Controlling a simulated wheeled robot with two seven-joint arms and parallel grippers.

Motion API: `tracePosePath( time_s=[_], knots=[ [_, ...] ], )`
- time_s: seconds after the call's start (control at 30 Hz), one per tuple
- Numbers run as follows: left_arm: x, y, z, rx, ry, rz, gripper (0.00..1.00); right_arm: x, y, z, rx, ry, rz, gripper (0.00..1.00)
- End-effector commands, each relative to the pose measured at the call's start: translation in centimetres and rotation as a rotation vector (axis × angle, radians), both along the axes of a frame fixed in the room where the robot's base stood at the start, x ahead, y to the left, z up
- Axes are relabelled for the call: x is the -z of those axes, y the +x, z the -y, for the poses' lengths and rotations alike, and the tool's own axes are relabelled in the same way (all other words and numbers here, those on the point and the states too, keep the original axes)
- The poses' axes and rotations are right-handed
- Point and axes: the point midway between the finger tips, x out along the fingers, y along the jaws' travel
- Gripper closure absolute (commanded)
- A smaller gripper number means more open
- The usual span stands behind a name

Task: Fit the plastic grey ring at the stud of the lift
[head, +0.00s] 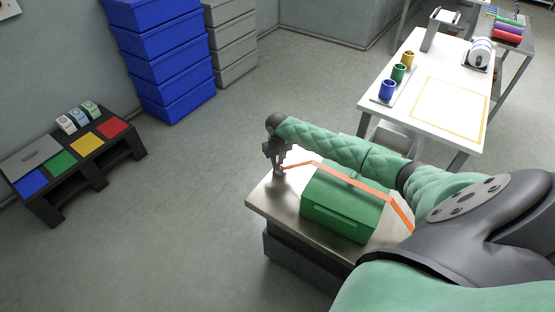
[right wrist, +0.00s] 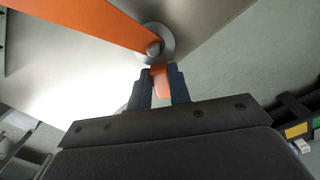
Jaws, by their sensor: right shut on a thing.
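In the right wrist view a pale grey ring (right wrist: 168,37) shows around a small round grey stud (right wrist: 153,48) near a corner of the metal lift top (head: 261,190). An orange strap (head: 350,178) runs to the ring; in the right wrist view the strap (right wrist: 90,20) comes in from upper left. My right gripper (head: 279,172) is at the lift's far left corner, its jaws (right wrist: 160,88) shut on a short orange tab (right wrist: 161,80) just beside the ring. I cannot tell how low the ring sits on the stud. My left gripper is out of view.
A green box (head: 338,214) stands on the lift under the strap. A white table (head: 405,110) with several coloured cups is at right. Blue crates (head: 170,65) and a low dark rack (head: 75,190) stand at left. The floor between is clear.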

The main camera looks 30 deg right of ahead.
Motion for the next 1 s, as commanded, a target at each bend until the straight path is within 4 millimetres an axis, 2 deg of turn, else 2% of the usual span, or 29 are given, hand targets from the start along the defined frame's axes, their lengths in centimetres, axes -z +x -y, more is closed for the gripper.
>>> tracePosePath(
  time_s=[0.23, 0.27, 0.37, 0.67, 0.83, 0.87, 0.9, 1.0],
  knots=[
    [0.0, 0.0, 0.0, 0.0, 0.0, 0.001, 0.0, 0.0, 0.0, 0.0, 0.0, 0.0, 0.0, 1.0],
    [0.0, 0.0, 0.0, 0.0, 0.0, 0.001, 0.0, 0.0, 0.0, 0.0, 0.0, 0.0, 0.0, 0.75],
    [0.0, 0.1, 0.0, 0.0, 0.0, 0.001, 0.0, 0.0, 0.0, 0.0, 0.0, 0.0, 0.0, 0.55],
    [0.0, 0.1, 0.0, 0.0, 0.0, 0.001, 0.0, -0.1, 0.0, 0.0, 0.0, 0.0, 0.0, 0.55],
    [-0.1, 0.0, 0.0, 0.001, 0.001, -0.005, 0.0, -1.4, 0.1, 0.0, -0.001, 0.0, 0.003, 0.55],
    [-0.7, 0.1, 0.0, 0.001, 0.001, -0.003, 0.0, -1.8, 0.1, 0.0, -0.002, 0.0, 0.002, 0.55],
    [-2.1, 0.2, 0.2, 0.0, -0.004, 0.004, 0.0, -2.4, 0.1, 0.0, -0.002, 0.0, 0.003, 0.55],
    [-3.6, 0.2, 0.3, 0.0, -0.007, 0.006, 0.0, -4.0, 0.1, 0.0, 0.0, 0.001, 0.002, 0.55]
  ],
)
